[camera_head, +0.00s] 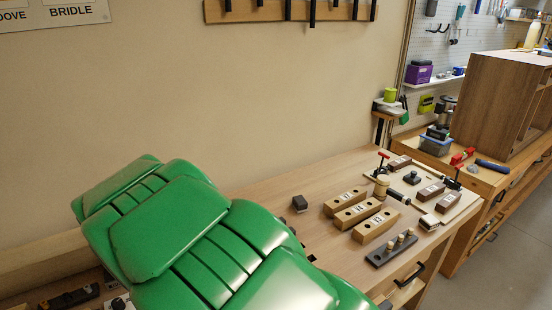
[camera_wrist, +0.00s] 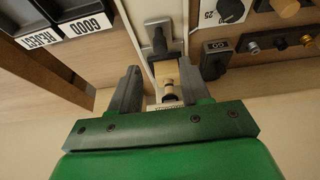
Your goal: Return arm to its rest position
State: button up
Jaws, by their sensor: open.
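My green arm fills the lower left and middle of the head view, reaching over the left part of the bench; its gripper end does not show there. In the wrist view my gripper (camera_wrist: 158,85) is open, with its two dark fingers apart. A tan piece (camera_wrist: 168,75) and a dark upright fitting (camera_wrist: 159,42) show between and beyond the fingers. I see no contact with either finger, and their distance is hard to tell.
The wooden bench (camera_head: 300,178) carries wooden blocks (camera_head: 352,213), a dark peg holder (camera_head: 391,248) and a board with red-handled clamps (camera_head: 421,183). A brown cabinet (camera_head: 490,95) stands at right. Trays labelled GOOD and REJECT (camera_wrist: 64,33) show in the wrist view.

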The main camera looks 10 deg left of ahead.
jog(key=w+d+r+m+g+h, duration=0.1)
jog(key=d+r, duration=0.3)
jog(key=d, duration=0.8)
jog(key=w+d+r+m+h, duration=0.15)
jog(key=d+r, duration=0.25)
jog(key=d, duration=0.7)
jog(key=w+d+r+m+g+h, duration=0.15)
jog(key=d+r, duration=0.25)
jog(key=d, duration=0.8)
jog(key=s+d+r+m+g, duration=0.2)
jog(key=s+d+m, duration=0.3)
jog(key=s+d, duration=1.8)
jog(key=d+r, duration=0.1)
jog(key=d, duration=0.1)
jog(key=shift+d+r+y, duration=0.15)
jog(key=shift+d+y, duration=0.25)
